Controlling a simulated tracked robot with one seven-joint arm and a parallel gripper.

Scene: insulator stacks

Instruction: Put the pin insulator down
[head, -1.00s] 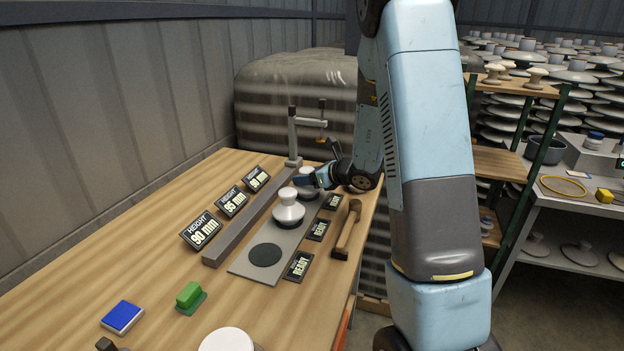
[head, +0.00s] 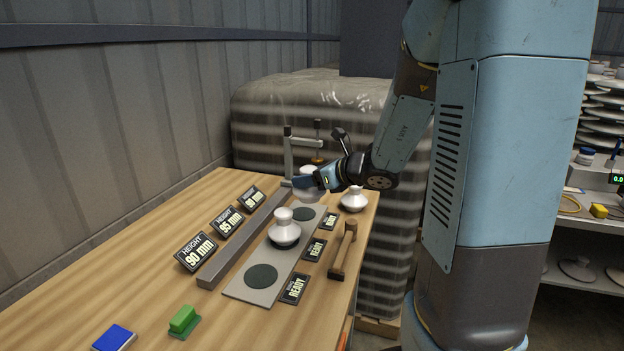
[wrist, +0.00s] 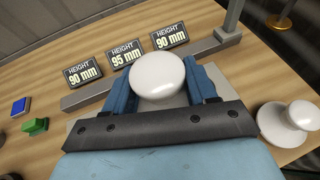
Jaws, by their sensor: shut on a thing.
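My gripper (head: 316,182) is shut on a white pin insulator (head: 307,194) and holds it upright near the far end of the grey plate (head: 243,289), apparently above the board. In the wrist view its round white top (wrist: 158,74) sits between my two blue fingers. The far dark round pad (head: 303,214) shows bare just below it. A second white insulator (head: 284,232) stands on the middle of the plate. The near dark pad (head: 261,276) is empty. A third insulator (head: 354,199) stands on the table right of the plate; it also shows in the wrist view (wrist: 289,122).
A long grey bar (head: 245,238) runs left of the plate, with height signs (head: 195,252) beyond it. A clamp stand (head: 289,155) rises at the far end. A green block (head: 184,320) lies in front.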

